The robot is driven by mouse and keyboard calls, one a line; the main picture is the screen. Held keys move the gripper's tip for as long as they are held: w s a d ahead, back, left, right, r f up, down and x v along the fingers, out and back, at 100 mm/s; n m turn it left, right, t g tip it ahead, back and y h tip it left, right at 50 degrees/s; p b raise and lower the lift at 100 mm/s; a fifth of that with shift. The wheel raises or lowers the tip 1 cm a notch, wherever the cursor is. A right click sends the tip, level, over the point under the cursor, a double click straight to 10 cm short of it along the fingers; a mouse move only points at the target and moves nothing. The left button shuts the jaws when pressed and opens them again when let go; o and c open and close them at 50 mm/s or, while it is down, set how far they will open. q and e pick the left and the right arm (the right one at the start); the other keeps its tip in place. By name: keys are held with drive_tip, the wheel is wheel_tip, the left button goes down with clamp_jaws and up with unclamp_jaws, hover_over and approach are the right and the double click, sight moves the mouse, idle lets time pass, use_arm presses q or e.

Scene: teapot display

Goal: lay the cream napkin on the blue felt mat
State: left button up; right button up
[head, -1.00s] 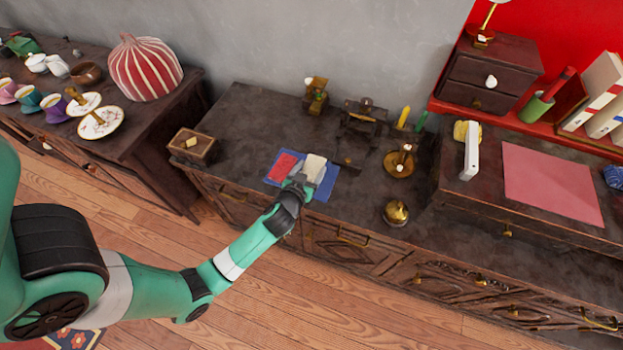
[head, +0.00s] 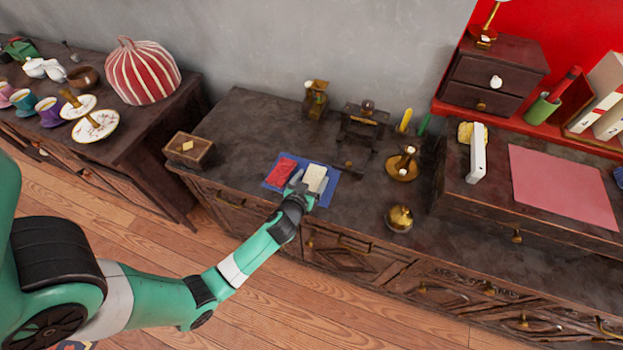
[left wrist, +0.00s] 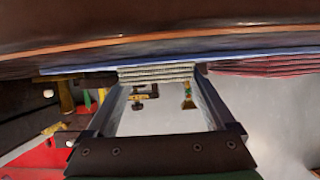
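The cream napkin (head: 315,177), a small folded stack, is at the blue felt mat (head: 328,196), beside a red folded cloth (head: 281,171). My left gripper (head: 301,186) is at the napkin's near side. In the left wrist view, which is upside down, the napkin (left wrist: 157,74) fills the space between the two fingers (left wrist: 158,88), which touch its side edges. Its underside lies against or very close to the blue mat (left wrist: 85,68). My right gripper is not in view.
A small wooden box (head: 189,149) stands left of the mat on the dark cabinet top (head: 240,118). A brass bell-shaped piece (head: 399,218) and a brass candle holder (head: 402,167) stand to the right. A dark wooden stand (head: 362,128) is behind.

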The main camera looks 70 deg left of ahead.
use_arm(q)
drive_tip(key=shift+o, duration=0.6)
drive_tip(key=shift+r, duration=0.25)
drive_tip(key=shift+s+d+r+p, duration=0.15)
drive_tip(key=shift+s+d+p, duration=0.1)
drive_tip(key=shift+p, duration=0.15)
drive_tip(key=p+v, duration=0.2)
drive_tip(key=v, duration=0.9)
drive_tip(key=shift+d, duration=0.1)
